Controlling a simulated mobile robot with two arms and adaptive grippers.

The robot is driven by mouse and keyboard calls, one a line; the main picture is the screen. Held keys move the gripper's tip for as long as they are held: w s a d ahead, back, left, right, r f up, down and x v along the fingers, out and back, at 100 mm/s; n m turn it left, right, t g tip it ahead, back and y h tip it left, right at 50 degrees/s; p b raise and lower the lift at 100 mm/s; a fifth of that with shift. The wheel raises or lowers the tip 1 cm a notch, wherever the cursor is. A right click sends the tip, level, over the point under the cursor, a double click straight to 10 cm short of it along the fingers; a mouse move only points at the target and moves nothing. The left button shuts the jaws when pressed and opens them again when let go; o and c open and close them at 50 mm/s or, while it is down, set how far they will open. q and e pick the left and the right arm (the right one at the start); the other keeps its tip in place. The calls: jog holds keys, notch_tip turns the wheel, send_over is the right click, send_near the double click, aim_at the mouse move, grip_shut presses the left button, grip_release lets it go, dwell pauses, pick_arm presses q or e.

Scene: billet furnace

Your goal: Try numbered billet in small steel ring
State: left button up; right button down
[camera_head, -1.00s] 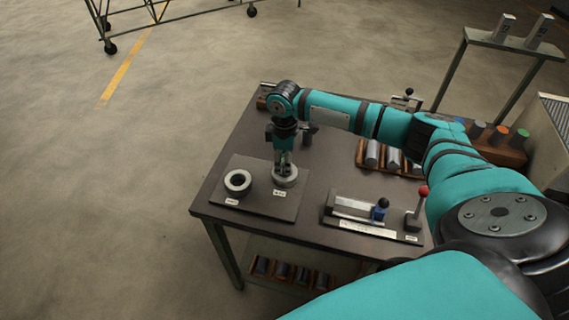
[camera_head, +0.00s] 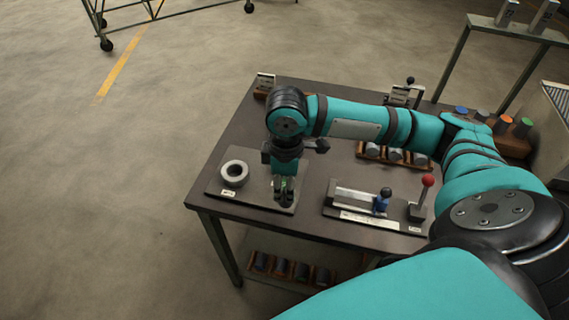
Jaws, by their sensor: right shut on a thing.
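My right gripper (camera_head: 285,190) points down over the right part of a dark plate (camera_head: 248,199) on the table. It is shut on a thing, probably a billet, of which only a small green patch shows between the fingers. The ring on the right side of the plate is hidden behind the gripper. The other steel ring (camera_head: 234,174) lies on the left of the plate, with a white label in front of it. I cannot tell whether the held thing is inside the hidden ring or above it. My left gripper is not in view.
A slide fixture (camera_head: 350,215) with a blue part and a red-knobbed lever (camera_head: 423,190) stands right of the plate. Several billets lie in a wooden rack (camera_head: 430,165) behind it. Coloured-topped pieces stand at the back right.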

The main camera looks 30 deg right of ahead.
jog(key=shift+s+a+r, duration=0.2)
jog(key=shift+s+a, duration=0.15)
jog(key=shift+s, duration=0.25)
jog(key=shift+s+r, duration=0.1)
jog(key=shift+r, duration=0.05)
jog(key=shift+a+r+p, duration=0.1)
jog(key=shift+r+p, duration=0.8)
jog(key=shift+p, duration=0.6)
